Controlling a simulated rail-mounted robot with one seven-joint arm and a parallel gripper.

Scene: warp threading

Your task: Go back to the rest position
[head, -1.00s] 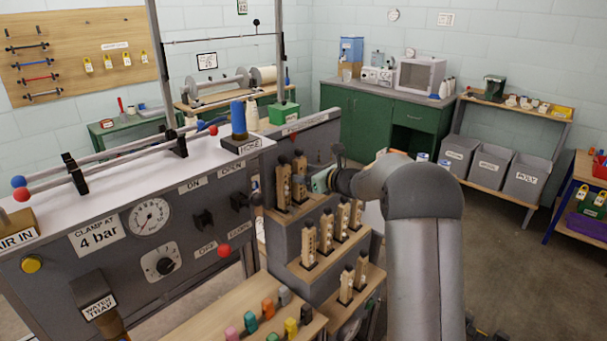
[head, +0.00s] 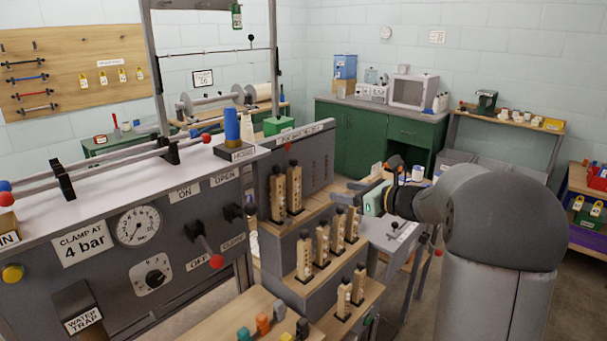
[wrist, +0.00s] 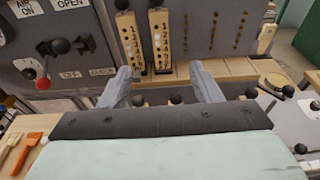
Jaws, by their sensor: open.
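My gripper (head: 346,190) is open at the right of the stepped rack (head: 262,235) in the head view, apart from the blocks. In the wrist view its two grey fingers (wrist: 161,72) are spread with nothing between them. Tall wooden blocks with dark holes stand upright in the rack: two on the top step (head: 286,190), several on the middle step (head: 322,243), two on the low step (head: 343,298). The top pair also shows beyond the fingers in the wrist view (wrist: 160,42). My arm covers part of the room at the right.
At the left is a grey machine panel with a gauge (head: 139,226) and a red-knobbed lever (head: 213,258). A green cabinet (head: 410,135) and a shelf (head: 510,122) are at the back.

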